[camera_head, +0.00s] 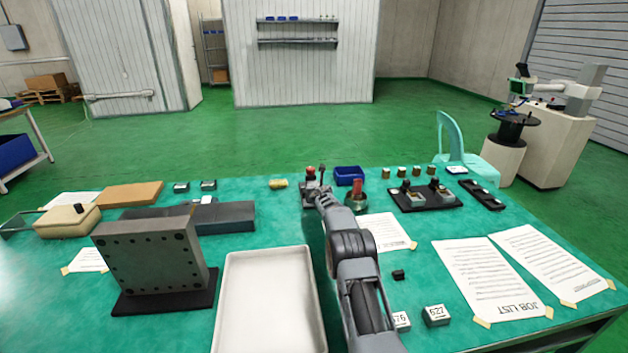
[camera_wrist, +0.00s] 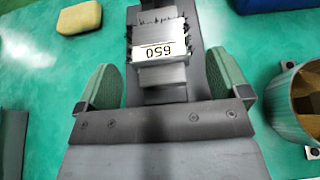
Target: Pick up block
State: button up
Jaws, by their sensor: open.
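A light metal block labelled 650 (camera_wrist: 163,66), its label upside down, shows in the wrist view on a dark grey surface. My gripper (camera_wrist: 165,80) is open, with one green finger on each side of the block and a visible gap on both sides. I cannot tell how far the block is below the fingers. In the head view my gripper (camera_head: 316,182) is at the far part of the table, and the block there cannot be made out. Two other numbered blocks, one marked 627 (camera_head: 436,316), stand near the front edge.
A cup (camera_wrist: 295,106) stands close right of my gripper. A blue bin (camera_head: 349,175) and a yellow sponge (camera_head: 278,184) lie near it. A white tray (camera_head: 268,300), an upright drilled plate (camera_head: 150,257) and a dark rack (camera_head: 425,197) occupy the table.

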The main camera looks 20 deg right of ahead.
jog(key=w+p, duration=0.1)
jog(key=p, duration=0.2)
jog(key=shift+d, duration=0.1)
jog(key=shift+f+p, duration=0.15)
jog(key=shift+p, duration=0.7)
jog(key=shift+f, duration=0.2)
jog(key=c, duration=1.3)
jog(key=shift+w+r, duration=0.1)
jog(key=shift+r, duration=0.1)
jog(key=shift+c, duration=0.3)
